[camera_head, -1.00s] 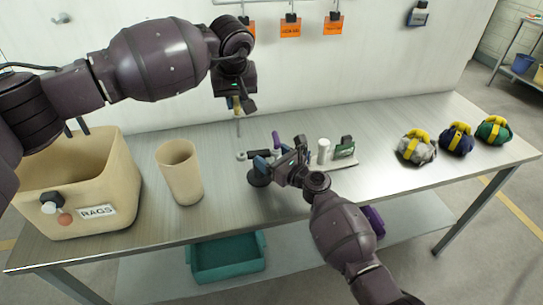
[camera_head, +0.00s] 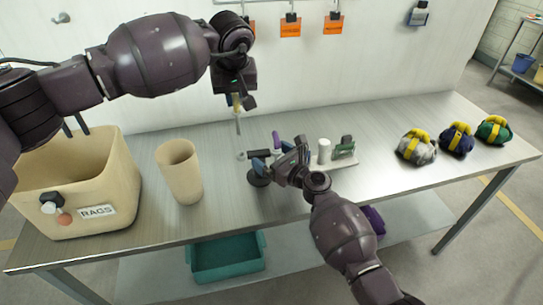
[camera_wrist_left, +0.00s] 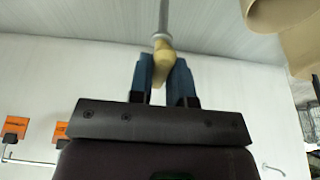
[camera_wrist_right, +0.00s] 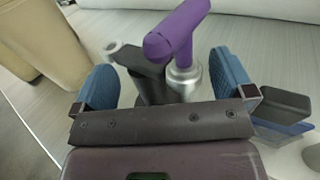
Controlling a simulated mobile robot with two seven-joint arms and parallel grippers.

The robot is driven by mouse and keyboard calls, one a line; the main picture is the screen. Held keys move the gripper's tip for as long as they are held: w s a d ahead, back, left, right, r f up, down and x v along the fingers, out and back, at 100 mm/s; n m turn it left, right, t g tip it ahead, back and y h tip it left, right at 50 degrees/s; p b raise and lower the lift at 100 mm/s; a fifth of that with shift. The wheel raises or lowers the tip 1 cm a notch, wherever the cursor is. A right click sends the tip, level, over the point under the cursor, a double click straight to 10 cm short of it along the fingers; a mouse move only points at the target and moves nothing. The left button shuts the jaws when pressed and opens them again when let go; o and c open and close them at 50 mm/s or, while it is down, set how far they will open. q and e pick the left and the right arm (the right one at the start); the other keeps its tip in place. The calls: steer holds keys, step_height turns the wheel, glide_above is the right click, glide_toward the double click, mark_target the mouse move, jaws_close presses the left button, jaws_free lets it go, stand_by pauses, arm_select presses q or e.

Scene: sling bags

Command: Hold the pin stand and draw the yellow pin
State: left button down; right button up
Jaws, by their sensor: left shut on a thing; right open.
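The yellow pin (camera_wrist_left: 163,66) has a yellow grip and a thin metal shaft. My left gripper (camera_head: 235,103) is shut on its grip and holds it upright above the table, shaft pointing down. The shaft's lower end is clear of the pin stand in the head view. The dark pin stand (camera_head: 258,180) has a round base and a side arm with a pale ring (camera_wrist_right: 118,50). A purple pin (camera_wrist_right: 180,30) sits in a silver collar there. My right gripper (camera_wrist_right: 165,85) is open, its blue fingers on either side of the stand, apart from it; the arm partly hides it.
A tan cup (camera_head: 180,175) and a rags bin (camera_head: 75,225) stand at the left.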

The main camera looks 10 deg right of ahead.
steer(key=v, duration=1.2)
